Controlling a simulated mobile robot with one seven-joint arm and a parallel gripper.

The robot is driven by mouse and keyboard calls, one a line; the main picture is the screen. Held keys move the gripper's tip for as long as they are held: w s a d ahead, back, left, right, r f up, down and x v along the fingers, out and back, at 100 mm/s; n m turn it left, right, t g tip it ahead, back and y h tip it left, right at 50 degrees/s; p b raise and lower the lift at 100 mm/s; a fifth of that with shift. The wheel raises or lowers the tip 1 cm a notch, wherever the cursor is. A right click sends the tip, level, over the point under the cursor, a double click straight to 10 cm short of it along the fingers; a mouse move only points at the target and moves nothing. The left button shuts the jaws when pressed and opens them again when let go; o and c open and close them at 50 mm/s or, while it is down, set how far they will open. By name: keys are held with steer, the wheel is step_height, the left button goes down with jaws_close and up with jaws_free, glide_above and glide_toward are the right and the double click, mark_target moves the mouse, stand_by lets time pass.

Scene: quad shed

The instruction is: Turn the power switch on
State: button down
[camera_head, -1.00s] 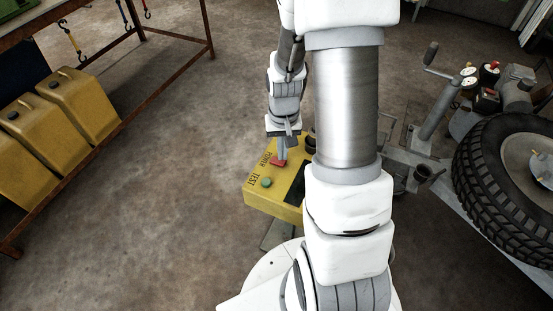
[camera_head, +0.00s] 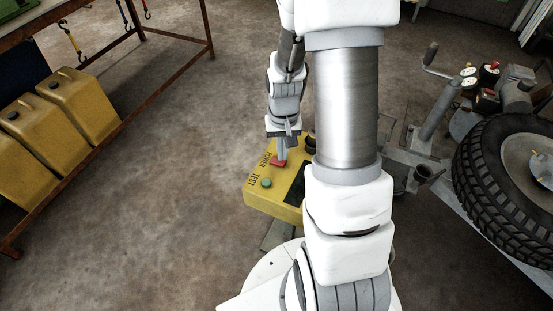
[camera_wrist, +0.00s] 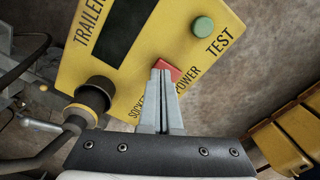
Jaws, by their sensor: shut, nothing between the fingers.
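The power switch (camera_head: 277,163) is a red rocker on a yellow box (camera_head: 259,199), beside the label POWER. In the wrist view the red switch (camera_wrist: 168,70) shows just beyond my fingertips, which cover part of it. My gripper (camera_head: 282,158) is shut and empty, pointing down at the switch; it also shows in the wrist view (camera_wrist: 161,72). The tips look to be at or touching the switch; I cannot tell if they press it. Which way the rocker is tilted is hard to see.
A green TEST button (camera_wrist: 203,27), a dark display (camera_wrist: 116,28) and a black socket plug (camera_wrist: 95,95) are on the same box. Yellow jerrycans (camera_head: 83,102) stand at the left. Floor left of the box is clear.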

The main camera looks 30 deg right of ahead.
steer(key=shift+f+b, duration=0.65)
steer(key=shift+f, duration=0.25)
stand_by(0.8)
step_height(320, 180, up, 7)
steer(key=p, duration=0.6)
steer(key=shift+r, duration=0.1)
stand_by(0.7)
steer(key=s+a+r+n+t, duration=0.1)
steer(key=a+r, duration=0.2)
steer(key=r, duration=0.4)
steer(key=s+a+r+n+t, duration=0.1)
steer(key=a+r+t, duration=0.1)
steer(key=r, duration=0.6)
steer(key=s+a+r+n+t, duration=0.25)
steer(key=s+a+r, duration=0.25)
steer(key=s+r, duration=0.55)
step_height(320, 180, up, 20)
steer(key=p, duration=1.9)
steer(key=shift+a, duration=0.3)
